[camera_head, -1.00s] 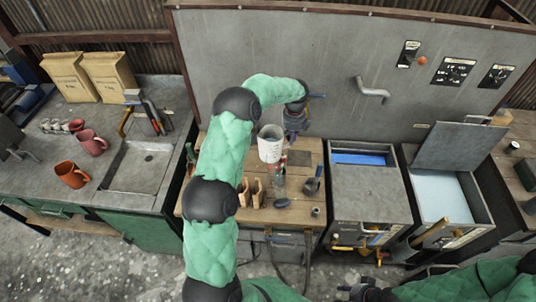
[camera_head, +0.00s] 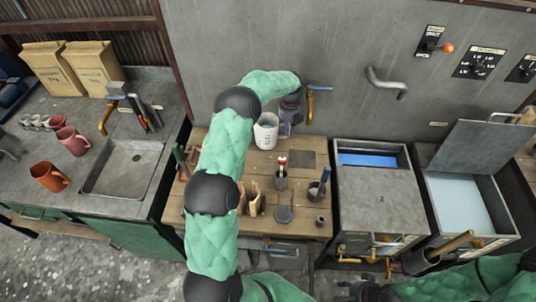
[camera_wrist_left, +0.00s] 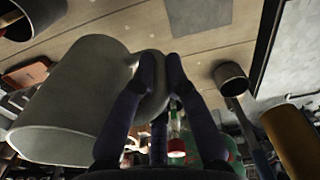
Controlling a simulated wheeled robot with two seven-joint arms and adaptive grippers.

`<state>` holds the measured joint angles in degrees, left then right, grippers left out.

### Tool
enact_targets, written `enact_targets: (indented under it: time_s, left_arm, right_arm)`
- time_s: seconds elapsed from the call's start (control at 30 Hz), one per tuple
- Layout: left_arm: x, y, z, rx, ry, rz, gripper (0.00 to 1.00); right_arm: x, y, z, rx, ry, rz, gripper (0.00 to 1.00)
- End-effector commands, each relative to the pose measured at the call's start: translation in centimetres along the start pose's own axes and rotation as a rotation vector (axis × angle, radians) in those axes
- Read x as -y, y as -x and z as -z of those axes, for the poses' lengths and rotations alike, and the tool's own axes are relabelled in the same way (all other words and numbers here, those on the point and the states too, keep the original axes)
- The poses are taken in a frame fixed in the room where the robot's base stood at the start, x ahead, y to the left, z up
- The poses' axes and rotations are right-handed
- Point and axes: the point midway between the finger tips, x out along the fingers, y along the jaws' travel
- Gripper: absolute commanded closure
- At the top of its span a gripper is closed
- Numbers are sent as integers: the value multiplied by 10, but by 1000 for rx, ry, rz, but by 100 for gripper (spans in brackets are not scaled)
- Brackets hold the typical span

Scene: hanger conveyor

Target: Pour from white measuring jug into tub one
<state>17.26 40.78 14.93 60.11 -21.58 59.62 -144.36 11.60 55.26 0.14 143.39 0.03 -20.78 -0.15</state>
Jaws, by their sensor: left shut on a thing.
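The white measuring jug (camera_head: 265,133) is near the back of the wooden bench, looks roughly upright, and has dark marks on its side. I cannot tell whether it touches the bench. My left gripper (camera_head: 289,122) is on its right side, shut on its handle. In the left wrist view the fingers (camera_wrist_left: 160,70) close on the handle, with the jug (camera_wrist_left: 75,100) to the left. Two grey tubs stand right of the bench: a mostly covered one (camera_head: 380,210) showing blue inside, and one (camera_head: 480,238) with its lid raised and pale contents. Which is tub one is unclear. My right gripper is not clearly visible.
The bench (camera_head: 210,225) holds a small pot with a red-topped item (camera_head: 281,178), a dark pot with tools (camera_head: 317,190) and wooden blocks (camera_head: 252,198). A wall pipe (camera_head: 388,85) juts out above the covered tub. A sink (camera_head: 125,168) and mugs are left.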

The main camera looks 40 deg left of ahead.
Motion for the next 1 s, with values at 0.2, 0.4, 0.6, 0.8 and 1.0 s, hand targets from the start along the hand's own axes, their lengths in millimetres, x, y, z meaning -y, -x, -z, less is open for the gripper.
enact_targets:
  time_s: [0.2, 0.4, 0.6, 0.8, 1.0]
  left_arm:
    - [0, -4, -1, 4, 1, 2, 100]
    - [0, -4, -1, 4, 1, 2, 100]
    - [0, -16, -1, 1, 1, 0, 100]
    - [-1, -46, 0, -1, 2, 0, 100]
    - [-1, -62, -1, 2, 2, 1, 100]
  right_arm:
    - [-2, -6, 0, 0, 0, 0, 60]
    - [-2, -5, 0, 0, 0, 0, 60]
    - [-2, -6, 0, 0, 0, 0, 60]
    - [-2, -6, 0, 0, 0, 0, 60]
    - [-2, -5, 0, 0, 0, 0, 60]
